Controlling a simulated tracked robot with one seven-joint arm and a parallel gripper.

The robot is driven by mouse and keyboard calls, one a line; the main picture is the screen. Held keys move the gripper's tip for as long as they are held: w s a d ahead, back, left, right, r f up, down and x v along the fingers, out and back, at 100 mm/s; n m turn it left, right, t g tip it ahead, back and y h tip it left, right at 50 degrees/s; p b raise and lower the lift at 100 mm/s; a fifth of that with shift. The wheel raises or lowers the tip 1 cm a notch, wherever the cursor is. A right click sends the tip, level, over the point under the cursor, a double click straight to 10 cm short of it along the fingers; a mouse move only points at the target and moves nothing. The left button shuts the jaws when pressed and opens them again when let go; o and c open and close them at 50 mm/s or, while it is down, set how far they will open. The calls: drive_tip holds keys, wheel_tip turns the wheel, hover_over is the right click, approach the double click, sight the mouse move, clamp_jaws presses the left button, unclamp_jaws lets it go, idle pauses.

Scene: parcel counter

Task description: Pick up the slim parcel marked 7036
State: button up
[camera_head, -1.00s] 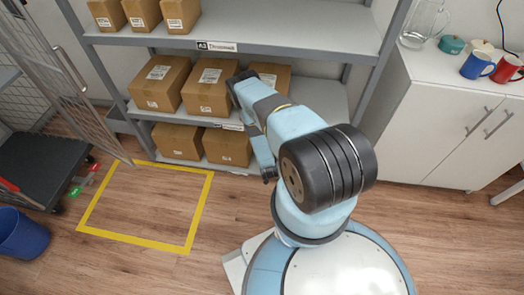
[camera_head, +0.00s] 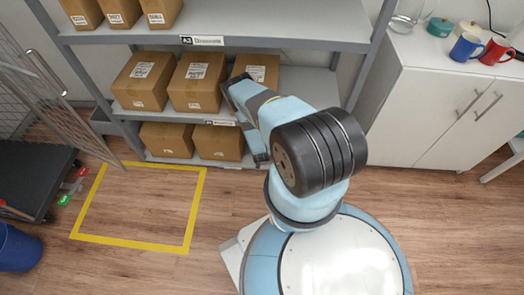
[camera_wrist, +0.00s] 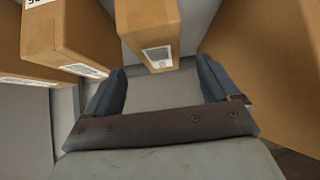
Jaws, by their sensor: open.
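In the wrist view a slim brown parcel (camera_wrist: 148,28) stands straight ahead, with a white label low on its near face. The label is too small to read, so I cannot tell whether it says 7036. My gripper (camera_wrist: 161,85) is open and empty. Its two dark fingers stand apart, one to each side of the parcel's near end; I see no contact. In the head view my arm reaches toward the right part of the middle shelf (camera_head: 300,108), in front of a brown box (camera_head: 258,66). My fingers are hidden there.
In the wrist view another box (camera_wrist: 70,35) stands close on the left and a large brown surface (camera_wrist: 270,70) close on the right. In the head view, more boxes (camera_head: 197,80) fill the shelves. A white cabinet (camera_head: 440,115) stands right; the yellow-marked floor (camera_head: 140,205) is clear.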

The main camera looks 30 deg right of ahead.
drive_tip(key=shift+x, duration=2.6)
drive_tip(key=shift+w+r, duration=0.1)
drive_tip(key=shift+w, duration=0.05)
clamp_jaws()
